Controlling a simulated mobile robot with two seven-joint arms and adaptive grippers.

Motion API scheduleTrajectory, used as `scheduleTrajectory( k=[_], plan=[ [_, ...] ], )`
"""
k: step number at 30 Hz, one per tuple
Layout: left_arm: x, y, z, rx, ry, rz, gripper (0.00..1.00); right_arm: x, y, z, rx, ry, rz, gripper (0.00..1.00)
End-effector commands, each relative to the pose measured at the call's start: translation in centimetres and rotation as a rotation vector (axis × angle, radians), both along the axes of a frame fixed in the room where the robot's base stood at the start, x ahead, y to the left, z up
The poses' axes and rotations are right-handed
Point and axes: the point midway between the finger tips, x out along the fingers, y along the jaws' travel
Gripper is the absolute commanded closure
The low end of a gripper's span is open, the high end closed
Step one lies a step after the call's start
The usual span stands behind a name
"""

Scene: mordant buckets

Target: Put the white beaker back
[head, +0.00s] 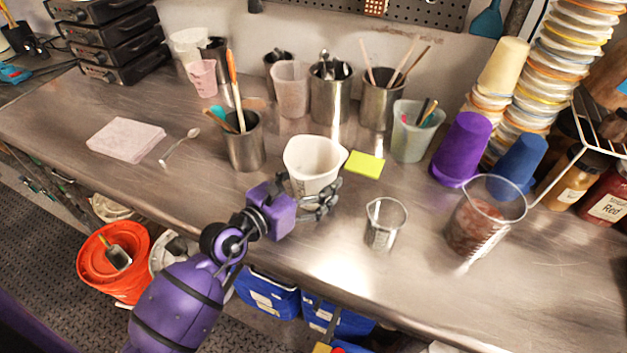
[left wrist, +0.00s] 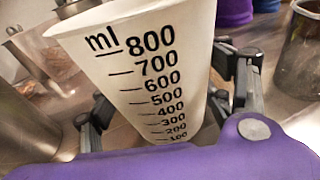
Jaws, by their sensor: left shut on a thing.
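The white beaker (head: 312,160) is near the middle of the metal bench in the head view, upright or nearly so. It has a spout on its right side. My left gripper (head: 312,195) is shut on it, with its fingers around the lower part. In the left wrist view the beaker (left wrist: 150,70) fills the middle, showing a black ml scale up to 800. The gripper fingers (left wrist: 160,110) lie on both sides of it. I cannot tell whether its base touches the bench. My right gripper is not in view.
A steel cup of tools (head: 244,148) stands left of the beaker, and a yellow note pad (head: 365,163) lies to its right. A small glass beaker (head: 384,225) and a large one with reddish contents (head: 480,220) stand further right. Bare bench (head: 200,190) lies left.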

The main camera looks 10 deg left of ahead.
Motion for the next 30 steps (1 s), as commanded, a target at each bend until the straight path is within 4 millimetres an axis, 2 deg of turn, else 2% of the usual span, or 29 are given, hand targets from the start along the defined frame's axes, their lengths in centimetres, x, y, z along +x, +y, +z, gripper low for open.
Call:
scheduleTrajectory(
  k=[5,6,10,23,26,30],
  plan=[
    [0.0,0.0,-0.3,-0.001,-0.002,0.000,0.75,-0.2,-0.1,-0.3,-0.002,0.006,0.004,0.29],
    [0.0,0.0,-0.4,0.000,0.000,0.000,0.24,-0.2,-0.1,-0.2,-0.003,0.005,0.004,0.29],
    [0.0,0.0,-0.3,0.000,0.000,0.000,0.08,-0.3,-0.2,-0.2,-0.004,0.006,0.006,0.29],
    [-0.1,0.1,0.2,0.000,0.000,0.000,0.08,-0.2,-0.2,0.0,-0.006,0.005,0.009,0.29],
    [-1.3,0.8,0.0,0.001,0.004,0.001,0.08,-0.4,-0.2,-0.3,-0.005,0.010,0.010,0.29],
    [-3.9,2.2,0.3,0.002,0.006,0.001,0.08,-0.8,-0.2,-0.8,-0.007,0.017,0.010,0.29]
  ],
)
